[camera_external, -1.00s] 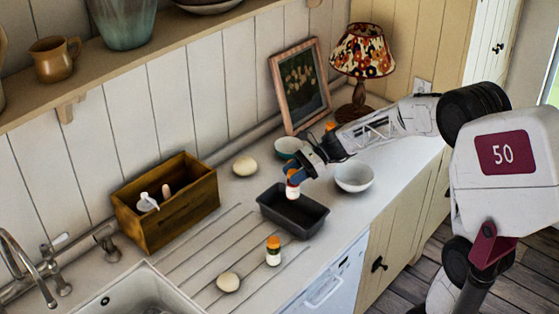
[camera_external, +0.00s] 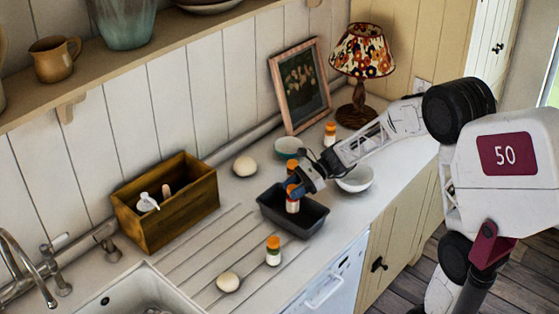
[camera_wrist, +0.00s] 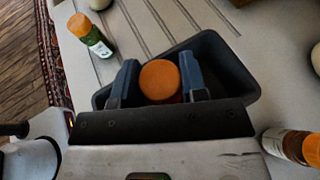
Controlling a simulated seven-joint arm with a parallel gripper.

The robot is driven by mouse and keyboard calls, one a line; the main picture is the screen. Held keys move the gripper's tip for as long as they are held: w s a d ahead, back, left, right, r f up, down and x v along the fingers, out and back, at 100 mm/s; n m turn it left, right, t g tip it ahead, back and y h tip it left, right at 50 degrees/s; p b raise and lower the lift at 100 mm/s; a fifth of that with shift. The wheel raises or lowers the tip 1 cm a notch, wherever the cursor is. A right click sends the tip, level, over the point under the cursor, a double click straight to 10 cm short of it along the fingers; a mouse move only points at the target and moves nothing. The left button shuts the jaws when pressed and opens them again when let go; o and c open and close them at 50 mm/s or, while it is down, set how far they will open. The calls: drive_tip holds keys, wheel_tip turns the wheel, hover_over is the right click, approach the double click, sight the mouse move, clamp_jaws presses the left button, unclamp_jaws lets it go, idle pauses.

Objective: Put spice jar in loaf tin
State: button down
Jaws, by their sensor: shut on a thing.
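The held spice jar (camera_external: 292,206), pale-labelled with an orange lid, is upright within the loaf tin's outline in the external view. In the wrist view its lid (camera_wrist: 160,80) sits between my two fingers. My gripper (camera_external: 294,190) is shut on this jar; it also shows in the wrist view (camera_wrist: 160,84). The dark grey loaf tin (camera_external: 312,222) stands on the counter, and its rim surrounds the jar in the wrist view (camera_wrist: 222,60). The jar's base is hidden, so I cannot tell whether it touches the tin floor.
Other orange-lidded jars (camera_external: 330,134) (camera_external: 292,167) stand behind. A white bowl (camera_external: 356,180) and a teal bowl (camera_external: 288,147) are near my arm. A wooden box (camera_external: 170,205) stands left.

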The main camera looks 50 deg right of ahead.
drive_tip(key=shift+f, duration=1.9)
drive_tip(key=c, duration=0.7)
unclamp_jaws()
drive_tip(key=shift+f, duration=0.1)
drive_tip(key=shift+o, duration=0.2)
drive_tip(key=v, duration=1.2)
